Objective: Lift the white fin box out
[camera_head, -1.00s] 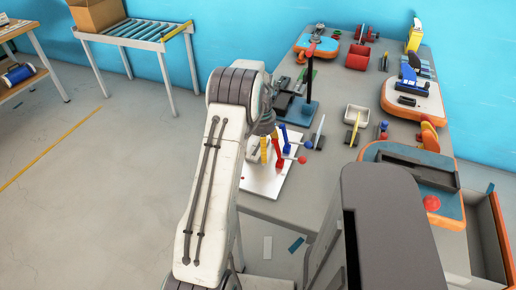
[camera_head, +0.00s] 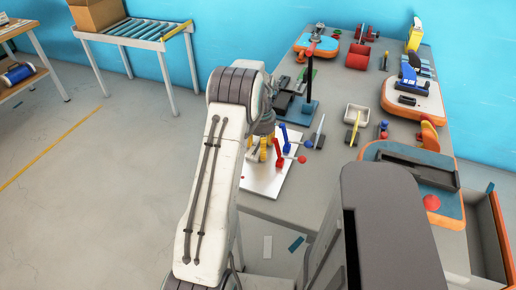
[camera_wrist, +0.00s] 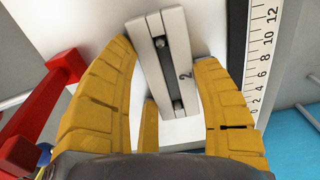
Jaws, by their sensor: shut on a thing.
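The white fin box (camera_wrist: 180,32), a slotted block with a dark groove and a "2" on it, shows in the wrist view. My gripper (camera_wrist: 163,58) has its two yellow fingers on either side of it, shut on it. In the head view my gripper (camera_head: 261,150) is low over a white board (camera_head: 262,184) at the table's near left corner, and the box is hidden there. I cannot tell whether the box has left its seat.
A red clamp (camera_wrist: 38,108) stands close to the left finger. A ruler (camera_wrist: 256,62) lies to the right. Blue-handled (camera_head: 284,133) and red (camera_head: 279,154) clamps stand on the board. The floor at left is clear.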

